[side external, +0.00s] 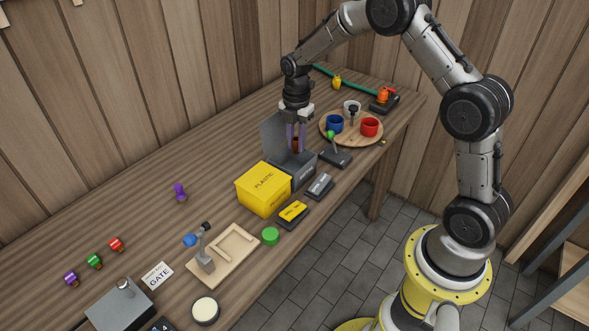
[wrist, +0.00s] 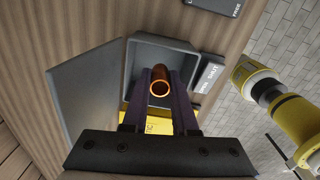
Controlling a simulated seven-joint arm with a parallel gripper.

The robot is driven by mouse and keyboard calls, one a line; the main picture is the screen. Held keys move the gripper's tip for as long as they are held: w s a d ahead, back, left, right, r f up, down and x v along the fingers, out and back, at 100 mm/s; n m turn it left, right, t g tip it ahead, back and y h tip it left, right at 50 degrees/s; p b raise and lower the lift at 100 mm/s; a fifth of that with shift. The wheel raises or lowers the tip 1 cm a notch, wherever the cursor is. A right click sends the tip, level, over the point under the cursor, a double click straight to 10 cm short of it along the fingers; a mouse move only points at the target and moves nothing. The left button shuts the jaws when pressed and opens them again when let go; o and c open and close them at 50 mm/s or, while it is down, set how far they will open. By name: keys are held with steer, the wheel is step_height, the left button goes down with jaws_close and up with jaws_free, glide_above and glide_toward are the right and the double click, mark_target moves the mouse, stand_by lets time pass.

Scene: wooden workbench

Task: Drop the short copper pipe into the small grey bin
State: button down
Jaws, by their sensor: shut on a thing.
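The short copper pipe (side external: 295,145) is held roughly upright between the purple fingers of my gripper (side external: 297,150). In the wrist view, the pipe (wrist: 160,89) shows its round open end, with a finger of my gripper (wrist: 161,76) on each side. The small grey bin (side external: 302,174) stands open, its grey lid (side external: 273,132) raised at the back. In the wrist view, the pipe appears over the opening of the bin (wrist: 140,44), and the lid (wrist: 85,92) lies to the left. I cannot tell exactly how high the pipe's lower end is.
A yellow bin marked PLASTIC (side external: 263,187) stands beside the grey one, with label plates (side external: 320,186) in front. A lever box (side external: 336,156) and a round wooden tray (side external: 366,142) with several cups are to the right.

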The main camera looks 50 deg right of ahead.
steer(key=shift+f, duration=0.9)
steer(key=c, duration=0.6)
jaws_free()
steer(key=shift+r, duration=0.15)
step_height(320, 180, up, 14)
steer(key=shift+f, duration=0.2)
steer(key=shift+a, duration=0.1)
